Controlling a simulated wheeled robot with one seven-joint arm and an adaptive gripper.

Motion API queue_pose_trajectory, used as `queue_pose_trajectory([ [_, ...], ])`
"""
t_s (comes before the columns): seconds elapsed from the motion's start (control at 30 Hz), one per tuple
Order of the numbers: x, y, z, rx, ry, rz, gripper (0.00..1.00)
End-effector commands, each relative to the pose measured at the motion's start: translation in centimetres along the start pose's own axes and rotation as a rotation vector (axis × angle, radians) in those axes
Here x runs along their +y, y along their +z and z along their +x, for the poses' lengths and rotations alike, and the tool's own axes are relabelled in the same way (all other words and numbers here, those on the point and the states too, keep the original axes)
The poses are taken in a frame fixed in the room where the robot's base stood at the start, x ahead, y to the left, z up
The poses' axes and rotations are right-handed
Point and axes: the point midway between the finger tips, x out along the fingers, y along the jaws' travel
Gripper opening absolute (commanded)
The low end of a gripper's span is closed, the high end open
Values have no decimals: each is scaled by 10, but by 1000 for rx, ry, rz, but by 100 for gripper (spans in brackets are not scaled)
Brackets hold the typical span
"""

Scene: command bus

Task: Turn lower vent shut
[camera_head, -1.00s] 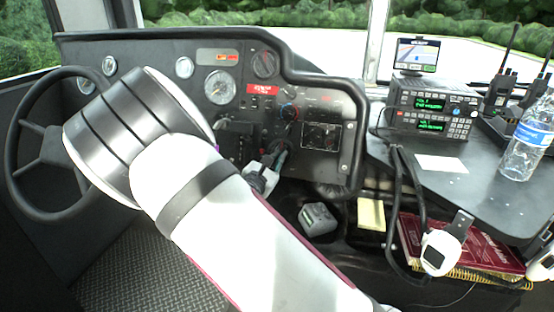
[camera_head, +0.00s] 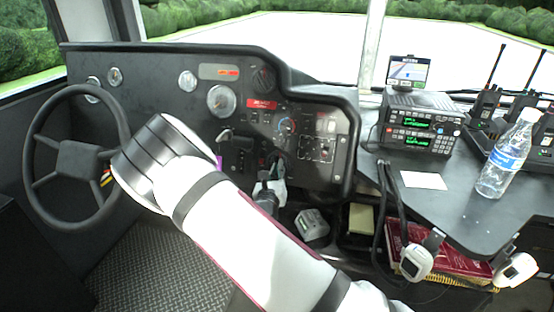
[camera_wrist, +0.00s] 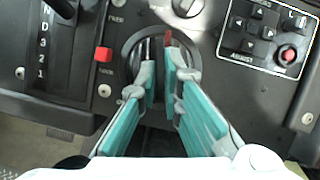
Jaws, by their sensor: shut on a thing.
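The lower vent (camera_wrist: 131,62) is a round black outlet low on the dashboard, seen in the wrist view in front of my gripper (camera_wrist: 158,55). My gripper's two grey and teal fingers reach into its ring and are closed on its middle part, with a small gap between them. A small red mark shows by the right fingertip. The fingers hide much of the vent, so its exact angle cannot be told. In the head view my gripper (camera_head: 275,180) is at the lower dashboard, partly hidden by my arm, and the vent is mostly covered.
A red switch (camera_wrist: 103,54) and gear selector letters lie left of the vent in the wrist view. A mirror control panel (camera_wrist: 264,36) lies right. In the head view are the steering wheel (camera_head: 78,155), a radio (camera_head: 420,124) and a water bottle (camera_head: 508,155).

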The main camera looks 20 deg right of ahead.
Motion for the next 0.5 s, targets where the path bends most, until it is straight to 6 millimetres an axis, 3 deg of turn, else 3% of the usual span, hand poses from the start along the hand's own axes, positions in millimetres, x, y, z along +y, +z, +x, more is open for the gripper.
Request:
queue_pose_trajectory([
  [0.5, -4, 1, -1, 3, 125, -311, 0],
])
